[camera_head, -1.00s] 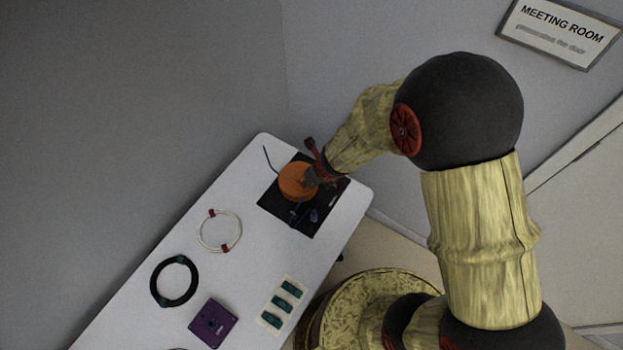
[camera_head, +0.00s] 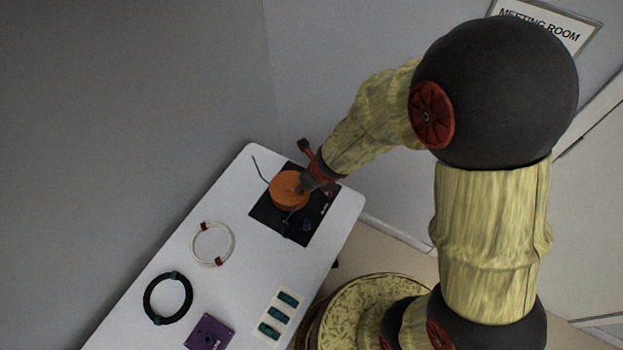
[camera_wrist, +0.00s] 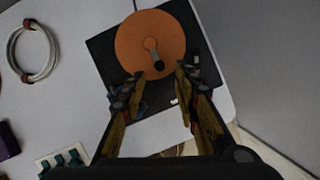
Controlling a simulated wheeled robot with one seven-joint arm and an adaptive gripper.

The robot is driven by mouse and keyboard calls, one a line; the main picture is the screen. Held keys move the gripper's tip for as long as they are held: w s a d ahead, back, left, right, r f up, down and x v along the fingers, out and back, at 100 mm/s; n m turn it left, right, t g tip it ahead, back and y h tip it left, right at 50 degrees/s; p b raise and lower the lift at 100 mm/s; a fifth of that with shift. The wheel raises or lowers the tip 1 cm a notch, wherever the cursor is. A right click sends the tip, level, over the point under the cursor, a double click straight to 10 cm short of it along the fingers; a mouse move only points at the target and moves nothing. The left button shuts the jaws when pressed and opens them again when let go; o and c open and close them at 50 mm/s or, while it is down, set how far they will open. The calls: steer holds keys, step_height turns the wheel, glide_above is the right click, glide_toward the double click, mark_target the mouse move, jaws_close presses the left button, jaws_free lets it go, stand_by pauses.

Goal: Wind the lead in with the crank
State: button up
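The orange reel (camera_head: 289,190) sits on a black square base (camera_head: 268,215) near the table's far end. In the wrist view the reel (camera_wrist: 150,42) shows as a flat disc with a small crank arm and a dark crank knob (camera_wrist: 158,65) near its lower edge. A thin dark lead (camera_head: 260,168) sticks out past the base's left side. My gripper (camera_wrist: 158,84) points down at the reel. Its two fingers are apart, one on each side below the knob, with nothing seen between them. In the head view my gripper (camera_head: 305,184) partly covers the reel's right side.
A white cable coil (camera_head: 195,249), a black coil (camera_head: 147,303), a purple box (camera_head: 211,332) and a pale strip with green blocks (camera_head: 265,330) lie on the white table (camera_head: 245,285). Small dark parts sit on the base beside the reel. Grey walls stand close behind the table.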

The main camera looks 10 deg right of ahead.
steer(key=shift+v, duration=2.9)
